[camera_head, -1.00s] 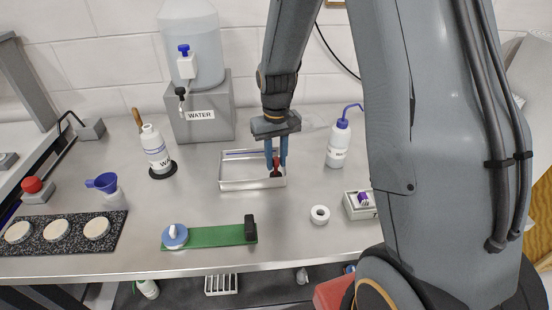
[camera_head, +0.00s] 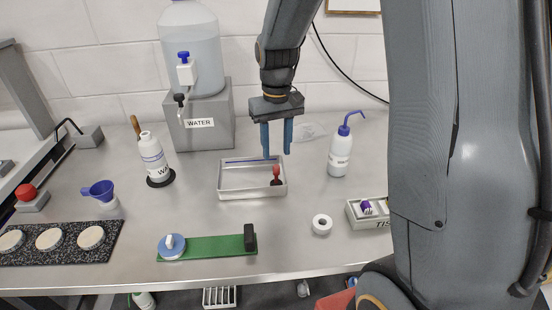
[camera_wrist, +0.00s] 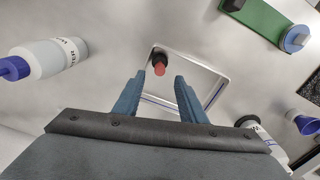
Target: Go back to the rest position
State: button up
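My gripper (camera_head: 277,138) hangs above the back part of a shallow metal tray (camera_head: 232,195). Its two blue fingers are apart with nothing between them. A small red-topped item (camera_head: 276,174) with a dark lower part stands in the right part of the tray, below and apart from my fingers. In the wrist view the open gripper (camera_wrist: 151,95) frames the red-topped item (camera_wrist: 159,66), which lies beyond the fingertips inside the tray. A thin blue rod (camera_head: 250,160) lies along the tray's back side.
A wash bottle (camera_head: 341,150) stands right of the tray, a white bottle (camera_head: 153,158) left. A water tank (camera_head: 192,55) on a grey block stands behind. Bare table surrounds the tray.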

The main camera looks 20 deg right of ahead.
jog(key=shift+r, duration=0.35)
jog(key=shift+s+f, duration=0.1)
jog(key=shift+s, duration=0.25)
jog(key=s+f+t+b, duration=0.1)
jog(key=s+f+b, duration=0.2)
jog(key=s, duration=1.1)
jog(key=shift+f+m, duration=0.4)
jog(key=shift+f, duration=0.55)
